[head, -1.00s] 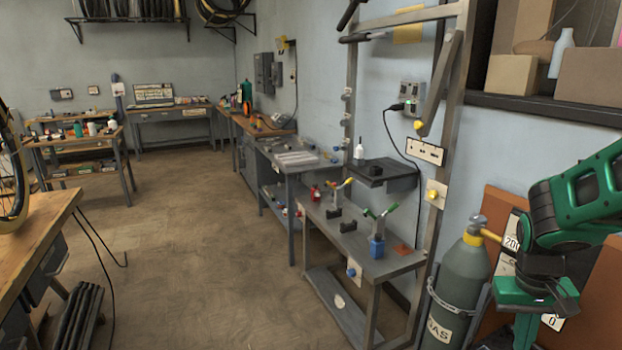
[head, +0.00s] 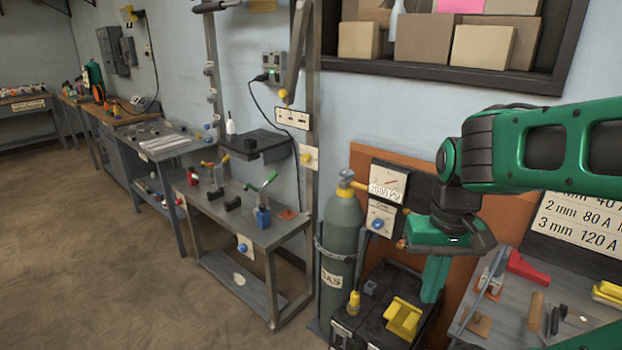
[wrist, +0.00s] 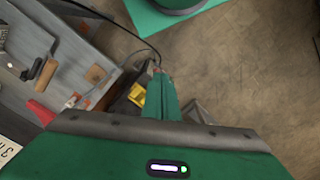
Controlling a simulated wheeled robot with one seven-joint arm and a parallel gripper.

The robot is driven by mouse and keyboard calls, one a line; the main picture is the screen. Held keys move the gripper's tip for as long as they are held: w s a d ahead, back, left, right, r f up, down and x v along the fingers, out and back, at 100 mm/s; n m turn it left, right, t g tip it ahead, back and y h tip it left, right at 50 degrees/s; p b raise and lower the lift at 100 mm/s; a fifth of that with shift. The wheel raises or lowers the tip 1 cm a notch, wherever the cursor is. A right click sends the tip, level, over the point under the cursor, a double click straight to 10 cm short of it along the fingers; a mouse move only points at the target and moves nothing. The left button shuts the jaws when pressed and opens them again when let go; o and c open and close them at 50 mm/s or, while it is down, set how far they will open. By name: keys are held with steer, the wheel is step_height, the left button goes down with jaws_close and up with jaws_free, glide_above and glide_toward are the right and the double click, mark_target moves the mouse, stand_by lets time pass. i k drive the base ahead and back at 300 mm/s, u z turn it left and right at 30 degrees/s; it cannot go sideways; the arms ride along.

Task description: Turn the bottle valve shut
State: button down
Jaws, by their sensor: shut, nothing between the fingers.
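The gas bottle (head: 342,235) is a grey-green upright cylinder with a label reading GAS, standing in a bracket by the wall. Its valve (head: 346,181), with a grey top and a yellow fitting pointing right, sits on the bottle's neck. My gripper (head: 432,296) points down to the right of the bottle, apart from it and in front of the board. In the wrist view my green fingers (wrist: 160,82) are together and empty. The bottle and valve cannot be made out in the wrist view.
A dark machine (head: 385,312) with a yellow part (head: 403,318) stands below my gripper. A grey workbench (head: 255,232) is left of the bottle. A tool-covered table (head: 520,315) is at the right. Floor (head: 120,240) is clear at the left.

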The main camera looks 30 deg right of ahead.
mark_target(347, 174)
steer(key=z, duration=0.05)
steer(key=k, duration=0.6)
steer(key=u, duration=0.5)
steer(key=i, duration=1.35)
steer(key=z, duration=0.45)
